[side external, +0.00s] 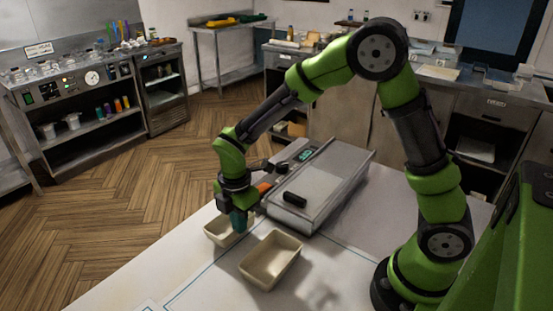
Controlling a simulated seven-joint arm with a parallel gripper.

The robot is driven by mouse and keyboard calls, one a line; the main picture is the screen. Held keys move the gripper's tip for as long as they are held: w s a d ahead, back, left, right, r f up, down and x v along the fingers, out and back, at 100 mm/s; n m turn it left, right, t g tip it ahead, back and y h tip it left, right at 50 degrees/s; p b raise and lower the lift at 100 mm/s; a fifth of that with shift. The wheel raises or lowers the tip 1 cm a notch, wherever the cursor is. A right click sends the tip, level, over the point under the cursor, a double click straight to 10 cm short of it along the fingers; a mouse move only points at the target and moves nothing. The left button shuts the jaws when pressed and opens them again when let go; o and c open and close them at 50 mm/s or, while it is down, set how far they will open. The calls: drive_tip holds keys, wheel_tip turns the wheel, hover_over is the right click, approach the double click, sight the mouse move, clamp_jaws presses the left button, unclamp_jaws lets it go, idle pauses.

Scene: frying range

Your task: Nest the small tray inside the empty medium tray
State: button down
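A cream, open-topped tray (271,262) stands on the white table and looks empty; it appears to be the medium tray. A smaller-looking cream tray (220,235) lies just behind and left of it, apparently the small tray. My gripper (239,224) points down at the right side of the smaller tray, with its teal fingertips at or just over that rim. The gripper hides part of this tray. I cannot tell whether the fingers touch or hold the rim, or whether the tray rests on the table.
A grey metal appliance (325,184) with a display and a black handle stands right behind the trays. The white table (215,287) is clear in front, with thin blue lines on it. Shelves and counters stand farther back, beyond the wooden floor.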

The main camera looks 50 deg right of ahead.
drive_tip(key=shift+r, duration=1)
drive_tip(key=s+a+r+n, duration=0.1)
drive_tip(key=s+a+r, duration=0.1)
drive_tip(key=s+r, duration=0.4)
drive_tip(key=shift+t, duration=0.8)
drive_tip(key=shift+s+d+f, duration=0.25)
drive_tip(key=shift+s+f, duration=0.6)
drive_tip(key=shift+s, duration=0.4)
drive_tip(key=shift+s+d+f, duration=0.3)
drive_tip(key=shift+s+f, duration=0.55)
drive_tip(key=shift+s, duration=0.35)
drive_tip(key=shift+s+d+f, duration=0.25)
drive_tip(key=shift+s+f, duration=0.6)
drive_tip(key=shift+s, duration=0.4)
drive_tip(key=shift+f, duration=1.55)
drive_tip(key=c, duration=1.3)
unclamp_jaws()
